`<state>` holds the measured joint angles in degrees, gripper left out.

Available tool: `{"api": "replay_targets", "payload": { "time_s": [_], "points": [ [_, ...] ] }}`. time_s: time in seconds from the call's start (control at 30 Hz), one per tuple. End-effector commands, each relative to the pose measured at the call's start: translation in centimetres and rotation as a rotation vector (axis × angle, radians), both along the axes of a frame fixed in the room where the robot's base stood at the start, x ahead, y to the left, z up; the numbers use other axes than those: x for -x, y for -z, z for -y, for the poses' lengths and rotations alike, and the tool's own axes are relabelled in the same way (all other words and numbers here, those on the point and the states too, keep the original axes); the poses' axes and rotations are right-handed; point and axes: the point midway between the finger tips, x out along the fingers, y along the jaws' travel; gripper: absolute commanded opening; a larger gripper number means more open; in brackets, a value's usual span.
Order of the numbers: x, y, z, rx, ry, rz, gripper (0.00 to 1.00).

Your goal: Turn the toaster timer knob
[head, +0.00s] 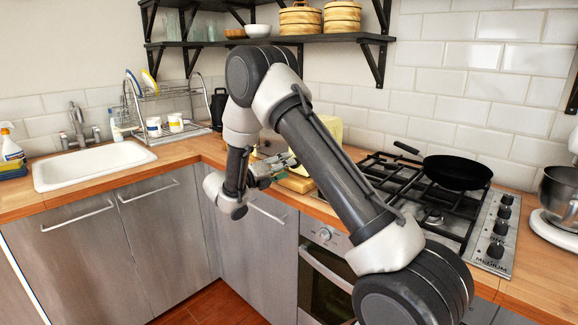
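A cream, box-like appliance (333,128), which looks like the toaster, stands on the corner counter behind my arm. Only parts of it show on either side of an arm link. Its timer knob cannot be made out; my arm covers most of its front. My gripper (284,165) is small in the head view, in front of the appliance's lower part and above the counter, pointing right. I cannot tell whether it touches the appliance or whether its fingers are open.
A wooden board (297,184) lies below my gripper. The gas stove (434,216) with a black pan (457,172) is to the right. A dish rack (165,118) and white sink (92,167) are to the left. Shelves (262,41) hang above.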

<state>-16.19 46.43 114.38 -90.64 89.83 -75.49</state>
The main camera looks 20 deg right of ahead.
Motion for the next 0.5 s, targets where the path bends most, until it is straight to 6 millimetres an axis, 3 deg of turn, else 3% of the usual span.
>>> {"api": "replay_targets", "payload": {
  "time_s": [0.2, 0.5],
  "points": [
    [-0.7, 0.0, 2.3, -0.001, 0.002, 0.001, 0.56],
    [-0.8, 0.0, 2.5, -0.001, 0.0, 0.002, 0.56]
  ]
}}
